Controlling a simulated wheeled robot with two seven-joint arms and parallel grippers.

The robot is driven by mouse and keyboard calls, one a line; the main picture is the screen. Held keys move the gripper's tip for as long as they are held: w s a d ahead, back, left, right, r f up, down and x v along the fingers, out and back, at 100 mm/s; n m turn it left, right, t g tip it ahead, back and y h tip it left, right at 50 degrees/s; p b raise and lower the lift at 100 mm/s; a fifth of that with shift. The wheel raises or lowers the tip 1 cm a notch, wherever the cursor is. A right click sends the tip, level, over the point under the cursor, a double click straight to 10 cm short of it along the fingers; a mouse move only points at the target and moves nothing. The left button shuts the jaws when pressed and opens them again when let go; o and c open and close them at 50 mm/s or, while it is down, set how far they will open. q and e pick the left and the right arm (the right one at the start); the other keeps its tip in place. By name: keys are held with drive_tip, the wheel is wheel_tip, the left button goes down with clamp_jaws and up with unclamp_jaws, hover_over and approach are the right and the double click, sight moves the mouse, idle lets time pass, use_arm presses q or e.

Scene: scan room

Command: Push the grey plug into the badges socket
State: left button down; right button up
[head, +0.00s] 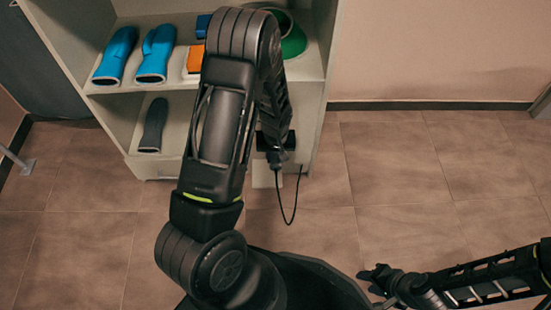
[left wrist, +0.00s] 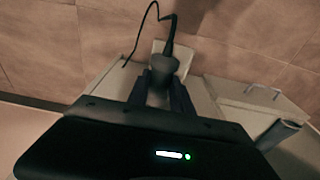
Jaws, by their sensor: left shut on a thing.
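The grey plug (left wrist: 164,66) is between the fingers of my left gripper (left wrist: 162,84) in the left wrist view, and a black cable (left wrist: 170,34) runs from it. In the head view my left gripper (head: 276,158) is shut on the plug beside the cabinet's right side, mostly hidden by my arm. The cable (head: 294,206) hangs in a loop below it. A pale plate (left wrist: 186,56) shows behind the plug, and also in the head view (head: 264,178). No label is readable, so I cannot tell whether it is the badges socket. My right gripper (head: 371,281) is at the lower right, away from the cabinet.
An open cabinet (head: 310,108) holds blue gloves or covers (head: 155,54), an orange box (head: 193,62) and a green round thing (head: 293,42). A dark grey one (head: 153,126) is on the lower shelf. The tiled floor (head: 400,165) on the right is clear.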

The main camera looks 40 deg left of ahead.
use_arm(q)
drive_tip(key=shift+w+a+b, duration=0.3)
drive_tip(key=shift+w+a, duration=0.35)
drive_tip(key=shift+w, duration=0.2)
drive_tip(key=shift+w+a+b, duration=0.25)
drive_tip(key=shift+w+a, duration=0.35)
drive_tip(key=shift+w, duration=0.2)
drive_tip(key=shift+w+a+b, duration=0.3)
drive_tip(key=shift+w+a, duration=0.2)
drive_tip(key=shift+w, duration=0.15)
idle(1.2)
drive_tip(key=c, duration=1.1)
unclamp_jaws()
drive_tip(key=shift+o, duration=0.2)
wheel_tip(320, 180, up, 8)
drive_tip(key=p, duration=0.2)
drive_tip(key=shift+s+d+p, duration=0.25)
drive_tip(key=shift+s+p, duration=0.05)
drive_tip(key=shift+s, duration=0.05)
drive_tip(key=shift+f, duration=0.1)
